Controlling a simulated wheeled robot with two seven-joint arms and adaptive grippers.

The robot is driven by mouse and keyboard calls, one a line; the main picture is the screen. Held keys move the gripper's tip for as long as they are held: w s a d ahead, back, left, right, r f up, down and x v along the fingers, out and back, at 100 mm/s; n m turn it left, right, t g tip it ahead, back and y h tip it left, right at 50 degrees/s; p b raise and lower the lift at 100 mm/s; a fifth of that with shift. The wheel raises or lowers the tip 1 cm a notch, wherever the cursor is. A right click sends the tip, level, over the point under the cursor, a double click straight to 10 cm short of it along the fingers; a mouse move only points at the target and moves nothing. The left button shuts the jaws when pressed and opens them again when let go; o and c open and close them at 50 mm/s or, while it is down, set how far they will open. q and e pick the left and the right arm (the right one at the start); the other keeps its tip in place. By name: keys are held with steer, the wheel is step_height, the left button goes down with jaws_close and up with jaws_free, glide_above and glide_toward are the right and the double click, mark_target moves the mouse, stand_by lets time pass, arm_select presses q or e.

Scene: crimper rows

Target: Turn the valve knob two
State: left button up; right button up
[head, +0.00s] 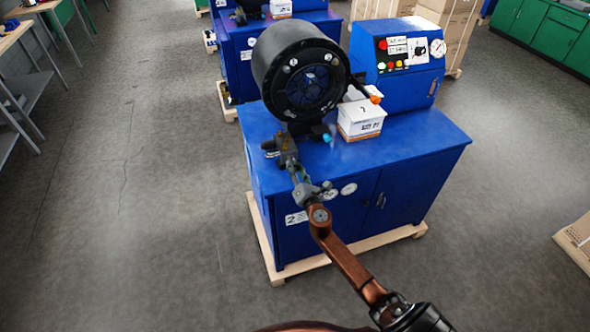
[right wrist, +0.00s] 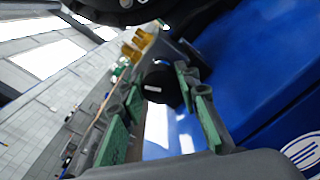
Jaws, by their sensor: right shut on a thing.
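The blue crimper bench (head: 420,135) marked with a 2 stands in the middle of the head view. My right gripper (head: 287,158) reaches its front left top edge, below the big black crimper head (head: 300,75). In the right wrist view, a round black valve knob (right wrist: 160,82) with a small white mark sits between the green-padded fingers of my right gripper (right wrist: 158,110). The gripper is shut on this knob. In the head view the knob is mostly hidden by the gripper, and its turn angle cannot be told. My left gripper is out of view.
A white box (head: 361,118) marked 2 sits right of the crimper head, near a blue control panel (head: 400,65) with a gauge. The bench rests on a wooden pallet (head: 267,250). Another blue machine (head: 235,45) stands behind. Grey floor (head: 130,220) is clear on the left.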

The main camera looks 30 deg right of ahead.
steer(key=m+b, duration=0.1)
steer(key=m, duration=0.4)
stand_by(0.5)
steer(key=o, duration=1.2)
steer(key=shift+c, duration=0.2)
steer(key=shift+s, duration=0.15)
steer(key=v, duration=1.1)
steer(key=shift+s, duration=0.4)
steer(key=shift+a, duration=0.15)
